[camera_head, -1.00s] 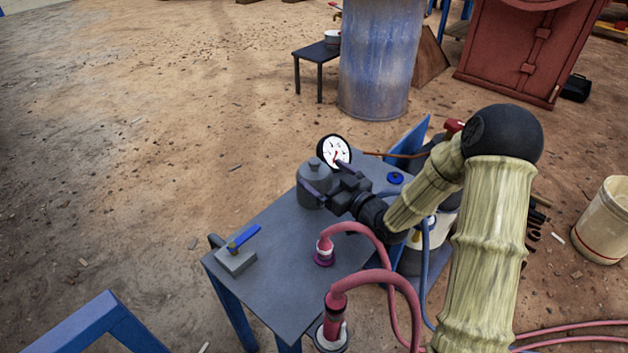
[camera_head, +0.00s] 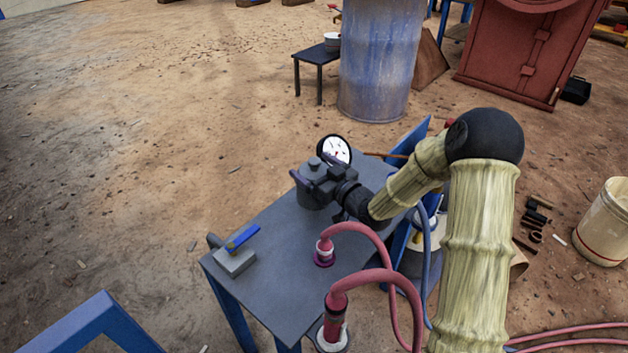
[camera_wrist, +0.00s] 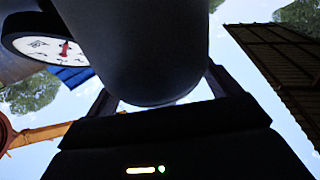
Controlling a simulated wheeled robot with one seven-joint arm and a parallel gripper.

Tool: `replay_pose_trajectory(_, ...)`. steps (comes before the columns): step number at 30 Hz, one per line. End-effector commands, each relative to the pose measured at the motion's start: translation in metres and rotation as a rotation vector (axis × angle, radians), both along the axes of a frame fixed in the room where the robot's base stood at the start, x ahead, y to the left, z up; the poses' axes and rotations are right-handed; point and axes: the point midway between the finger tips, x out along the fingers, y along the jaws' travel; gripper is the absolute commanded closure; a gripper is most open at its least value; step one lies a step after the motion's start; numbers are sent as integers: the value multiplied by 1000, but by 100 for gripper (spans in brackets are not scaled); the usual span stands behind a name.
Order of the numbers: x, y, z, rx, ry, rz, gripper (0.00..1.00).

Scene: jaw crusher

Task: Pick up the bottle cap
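No bottle cap can be made out for certain in the views now. A small round blue piece seen earlier on the table's right side is now hidden behind my arm. My gripper (camera_head: 311,167) is over the dark grey lidded canister (camera_head: 311,199), its two fingers spread apart near the canister's top. In the wrist view, a large dark rounded body (camera_wrist: 140,55), apparently the canister, fills the space between the fingers (camera_wrist: 160,95). I cannot tell whether the fingers touch it.
A white dial gauge (camera_head: 337,150) stands close behind the canister. The dark table (camera_head: 275,270) also bears a grey block with a blue handle (camera_head: 237,257) and red-hosed fittings (camera_head: 324,250). The table's middle is clear. A blue drum (camera_head: 380,65) stands beyond.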

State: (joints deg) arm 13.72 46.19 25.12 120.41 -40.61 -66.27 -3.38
Motion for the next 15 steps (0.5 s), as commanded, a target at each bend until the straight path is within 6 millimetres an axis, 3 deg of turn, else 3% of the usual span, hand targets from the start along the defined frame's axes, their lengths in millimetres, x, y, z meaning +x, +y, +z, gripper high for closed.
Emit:
replay_pose_trajectory(2,0,0,0,0,0,0,28)
replay_pose_trajectory(13,-1,-1,-4,-4,7,0,100)
replay_pose_trajectory(15,-1,-1,-5,-5,10,0,100)
